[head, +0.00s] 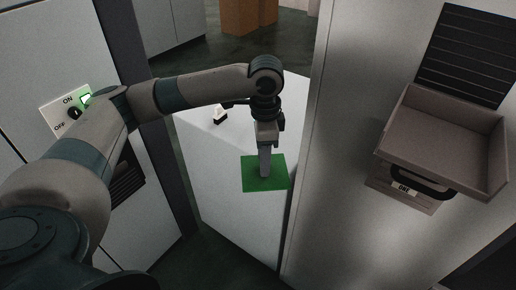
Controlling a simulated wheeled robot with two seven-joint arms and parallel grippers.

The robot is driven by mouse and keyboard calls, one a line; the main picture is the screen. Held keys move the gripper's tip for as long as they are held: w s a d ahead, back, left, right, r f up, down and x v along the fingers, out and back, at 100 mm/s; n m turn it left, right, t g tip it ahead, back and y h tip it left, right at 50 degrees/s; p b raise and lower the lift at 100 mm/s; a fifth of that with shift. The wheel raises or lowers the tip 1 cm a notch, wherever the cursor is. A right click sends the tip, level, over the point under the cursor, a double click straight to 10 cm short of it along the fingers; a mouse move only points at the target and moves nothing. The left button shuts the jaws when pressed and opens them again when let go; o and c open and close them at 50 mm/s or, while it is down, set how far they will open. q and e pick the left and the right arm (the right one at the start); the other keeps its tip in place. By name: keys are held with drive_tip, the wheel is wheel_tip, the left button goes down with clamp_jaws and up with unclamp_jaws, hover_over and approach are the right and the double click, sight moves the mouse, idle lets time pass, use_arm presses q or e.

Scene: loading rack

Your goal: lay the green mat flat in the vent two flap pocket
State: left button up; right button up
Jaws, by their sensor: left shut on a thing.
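The green mat (250,182) is a flat square in the middle of the head view, in front of a white block. My left gripper (265,173) points down at the mat and is shut on it; its fingertips cover part of the mat. I cannot tell whether the mat touches the white surface or hangs just above it. No pocket marked two can be made out. An open brown box-shaped pocket (485,168) labelled ONE is at the right, below a dark slatted vent (465,55). My right gripper is not in view.
The white block (235,220) stands between two tall cabinets. A small black and white item (220,116) is on its top. A panel with an ON/OFF switch (74,113) and a lit green light is at the left, near my left arm. Brown boxes stand at the back.

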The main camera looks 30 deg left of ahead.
use_arm(q)
drive_tip(key=s+d+f+n+b, duration=0.2)
drive_tip(key=s+d+f+n, duration=0.1)
drive_tip(key=s+d+n, duration=0.4)
drive_tip(key=shift+s+d+n+b, duration=0.15)
drive_tip(key=shift+s+n+b, duration=0.35)
drive_tip(key=shift+n, duration=1.4)
